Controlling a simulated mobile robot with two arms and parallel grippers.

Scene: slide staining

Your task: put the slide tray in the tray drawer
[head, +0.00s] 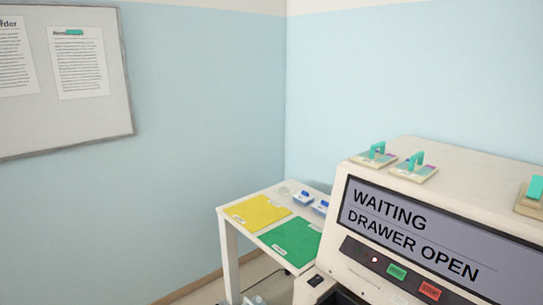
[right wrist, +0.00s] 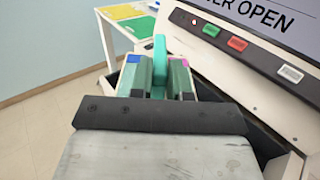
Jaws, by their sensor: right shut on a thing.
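The slide tray (right wrist: 192,68) shows in the right wrist view, with a teal upright handle (right wrist: 160,50) and blue and pink marks at its corners. My right gripper (right wrist: 160,82) is shut on the handle; its broad palm hides the near part of the tray. The tray drawer (right wrist: 268,143) shows as dark walls on both sides, below the machine's front, and the tray is over it. I cannot tell whether the tray touches the drawer floor. In the head view only a dark bit of the drawer (head: 343,298) shows at the bottom edge. My left gripper is not in view.
The staining machine (head: 455,160) has a screen (head: 420,230) reading "WAITING DRAWER OPEN", with a green button (head: 397,271) and a red button (head: 430,291). Three other trays with teal handles stand on its top. A white table (head: 228,225) holds a yellow mat (head: 257,212) and a green mat (head: 290,242).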

